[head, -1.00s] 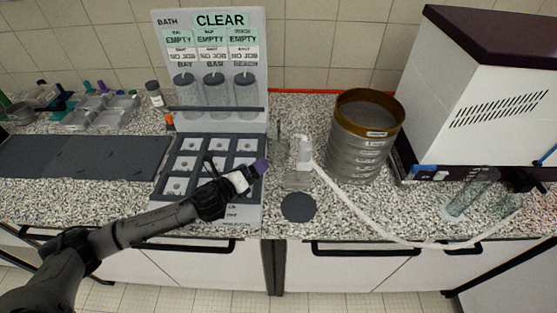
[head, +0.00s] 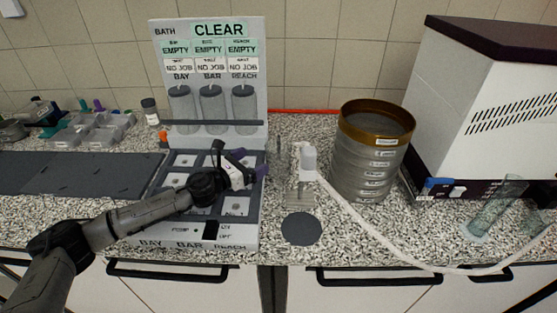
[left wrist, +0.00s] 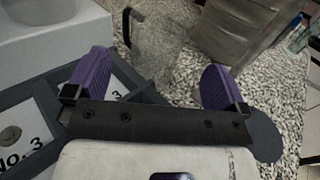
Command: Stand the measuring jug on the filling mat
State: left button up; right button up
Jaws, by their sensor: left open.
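The measuring jug (head: 282,158) looks clear and stands on the speckled worktop, right of the panel board. In the left wrist view the clear jug (left wrist: 158,45) with a dark handle shows ahead of the fingers, blurred against the counter. The filling mat (head: 301,229) is a dark round disc near the counter's front, bare; it also shows at the right in the left wrist view (left wrist: 263,136). My left gripper (head: 251,166) is open and empty above the board's right edge, left of the jug. Its purple fingers (left wrist: 155,85) are spread apart. My right gripper is out of view.
A white nozzle (head: 308,163) with a pale hose (head: 365,232) stands right of the jug. A sieve stack (head: 365,165) and a white machine (head: 480,110) are farther right. The panel board (head: 207,85) stands at the left.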

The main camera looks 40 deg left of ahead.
aim_at(270, 152)
pick_arm(q)
jog(key=shift+w+d+f, duration=0.1)
jog(key=shift+w+d, duration=0.2)
jog(key=shift+w, duration=1.4)
jog(key=shift+w+d+r, duration=0.1)
jog(key=shift+w+d, duration=0.15)
jog(key=shift+w, duration=1.45)
jog(key=shift+w+d+f, duration=0.1)
jog(key=shift+w+d, duration=0.2)
jog(key=shift+w, duration=1.4)
